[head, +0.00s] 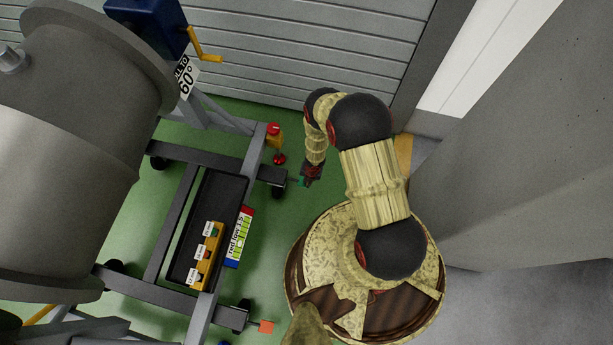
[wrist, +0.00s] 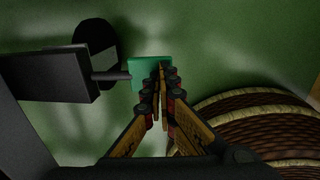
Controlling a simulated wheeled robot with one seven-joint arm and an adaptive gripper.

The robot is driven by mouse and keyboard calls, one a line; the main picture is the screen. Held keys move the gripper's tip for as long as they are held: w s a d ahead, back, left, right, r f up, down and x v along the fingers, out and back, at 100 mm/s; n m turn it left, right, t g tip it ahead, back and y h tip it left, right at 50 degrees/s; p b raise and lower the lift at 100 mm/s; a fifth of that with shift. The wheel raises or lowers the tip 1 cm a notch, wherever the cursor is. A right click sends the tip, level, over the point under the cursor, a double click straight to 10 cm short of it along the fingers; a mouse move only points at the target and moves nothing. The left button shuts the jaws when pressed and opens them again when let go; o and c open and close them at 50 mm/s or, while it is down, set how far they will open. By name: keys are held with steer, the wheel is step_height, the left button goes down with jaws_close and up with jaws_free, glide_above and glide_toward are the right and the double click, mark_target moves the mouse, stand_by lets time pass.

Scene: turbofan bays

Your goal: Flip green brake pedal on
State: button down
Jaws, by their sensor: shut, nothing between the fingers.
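The green brake pedal (wrist: 146,72) is a small flat green plate on a short dark rod beside a black caster wheel (wrist: 93,42). In the wrist view my gripper (wrist: 163,68) is shut and empty, with its fingertips at the pedal's right part and covering some of it. I cannot tell whether they touch it. In the head view the pedal (head: 302,181) is a small green patch at the end of a cart leg, just left of my gripper (head: 309,181). The pedal's tilt is hard to tell.
The cart frame (head: 220,158) carries a large grey engine casing (head: 70,150) and a black tray with a yellow button box (head: 207,255). A red button on a yellow post (head: 274,130) stands near the pedal. An orange pedal (head: 266,327) is at the front caster. A grey wall is right.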

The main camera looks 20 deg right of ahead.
steer(key=shift+s+d+f+t+y+b, duration=0.15)
steer(key=shift+f+t+y+b, duration=0.15)
steer(key=shift+f+y, duration=0.25)
steer(key=shift+f+b, duration=0.45)
steer(key=shift+f, duration=0.05)
